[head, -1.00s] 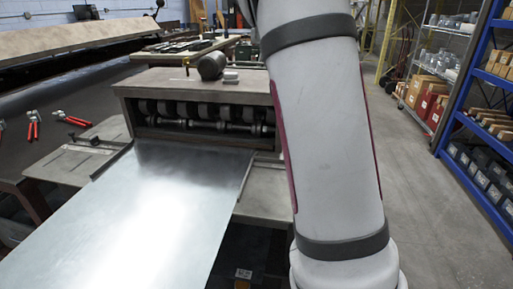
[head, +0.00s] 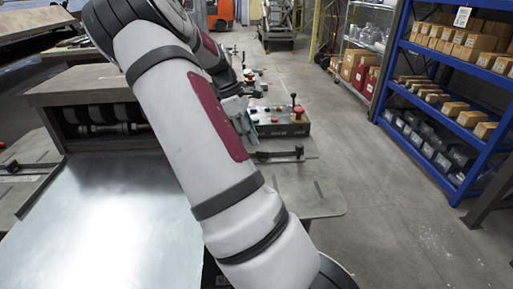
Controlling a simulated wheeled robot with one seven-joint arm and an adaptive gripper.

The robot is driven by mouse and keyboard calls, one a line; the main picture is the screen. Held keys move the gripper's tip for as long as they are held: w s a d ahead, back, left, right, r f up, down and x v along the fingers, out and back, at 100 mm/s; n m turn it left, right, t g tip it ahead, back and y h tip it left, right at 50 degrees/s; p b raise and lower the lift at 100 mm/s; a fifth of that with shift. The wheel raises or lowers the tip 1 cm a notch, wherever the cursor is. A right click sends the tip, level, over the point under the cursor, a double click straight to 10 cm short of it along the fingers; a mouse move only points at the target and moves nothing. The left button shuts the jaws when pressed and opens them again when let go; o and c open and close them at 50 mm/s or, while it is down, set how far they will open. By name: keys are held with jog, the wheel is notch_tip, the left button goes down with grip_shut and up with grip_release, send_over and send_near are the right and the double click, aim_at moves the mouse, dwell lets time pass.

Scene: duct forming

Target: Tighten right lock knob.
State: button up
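The sheet metal (head: 110,225) lies flat on the forming machine's (head: 85,85) infeed table and runs into its rollers. On the right side table (head: 305,195), a dark guide bar carries a small black knob (head: 299,150), apparently the right lock knob. A similar black knob (head: 12,166) is on the left side. My arm crosses the middle of the view. What appears to be my gripper (head: 240,110) shows in part behind it, left of and beyond the right knob, apart from it in the picture. Its fingers are mostly hidden, so its opening is unclear.
A dark control box (head: 280,123) with a red button and a black-knobbed lever stands just beyond the right knob. A blue shelf (head: 455,100) with boxes stands at the right. The concrete floor (head: 385,190) between shelf and machine is clear.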

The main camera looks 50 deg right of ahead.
aim_at(263, 155)
jog(key=shift+x, duration=2.55)
grip_shut()
